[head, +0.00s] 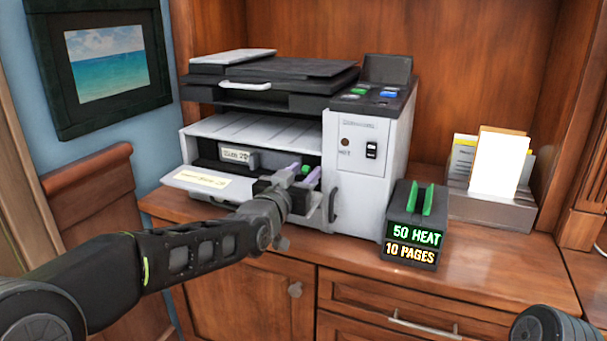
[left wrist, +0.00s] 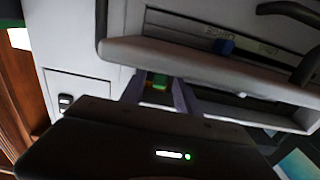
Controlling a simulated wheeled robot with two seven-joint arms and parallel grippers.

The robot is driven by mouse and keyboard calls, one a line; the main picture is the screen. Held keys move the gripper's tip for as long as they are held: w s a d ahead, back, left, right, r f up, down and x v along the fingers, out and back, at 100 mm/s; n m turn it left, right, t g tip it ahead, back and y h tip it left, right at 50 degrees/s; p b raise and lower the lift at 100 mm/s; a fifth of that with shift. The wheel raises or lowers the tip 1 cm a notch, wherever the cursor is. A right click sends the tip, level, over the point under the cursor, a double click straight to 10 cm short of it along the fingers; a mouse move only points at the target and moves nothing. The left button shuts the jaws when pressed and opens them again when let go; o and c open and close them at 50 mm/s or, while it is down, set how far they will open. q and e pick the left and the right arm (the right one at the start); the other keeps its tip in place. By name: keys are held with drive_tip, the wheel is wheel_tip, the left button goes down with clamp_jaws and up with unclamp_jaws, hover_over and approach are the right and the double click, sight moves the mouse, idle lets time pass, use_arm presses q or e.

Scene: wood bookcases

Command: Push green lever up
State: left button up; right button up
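A small green lever (head: 305,170) sits inside the open front compartment of the grey and black printer (head: 365,205). My left gripper (head: 302,170) reaches into this compartment, with its two pale purple fingers apart. In the left wrist view, the green lever (left wrist: 160,81) shows between the left gripper's fingers (left wrist: 159,92), with a gap on either side. I cannot tell whether a finger touches it. The lever's lower part is hidden. My right gripper is not in view; only part of my right arm shows at the bottom right of the head view.
The lowered front flap (head: 205,185) lies under my left gripper, and a grey tray (head: 255,130) is above it. A dark box (head: 412,225) with two green upright tabs and "50 HEAT" and "10 PAGES" labels stands to the right. A paper holder (head: 490,208) is behind it.

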use_arm(q)
clamp_jaws()
idle(0.3)
drive_tip(key=shift+r+p, duration=0.15)
drive_tip(key=shift+p, duration=0.2)
drive_tip(key=g+p, duration=0.1)
drive_tip(key=p, duration=0.3)
drive_tip(key=w+r+g+p, duration=0.1)
drive_tip(key=p, duration=0.3)
drive_tip(key=r+g+y+p, duration=0.1)
drive_tip(key=p, duration=0.3)
drive_tip(key=shift+w+d+g, duration=0.2)
drive_tip(key=shift+d+g, duration=0.05)
drive_tip(key=shift+g, duration=0.15)
drive_tip(key=shift+f+p, duration=0.3)
drive_tip(key=shift+f, duration=0.05)
unclamp_jaws()
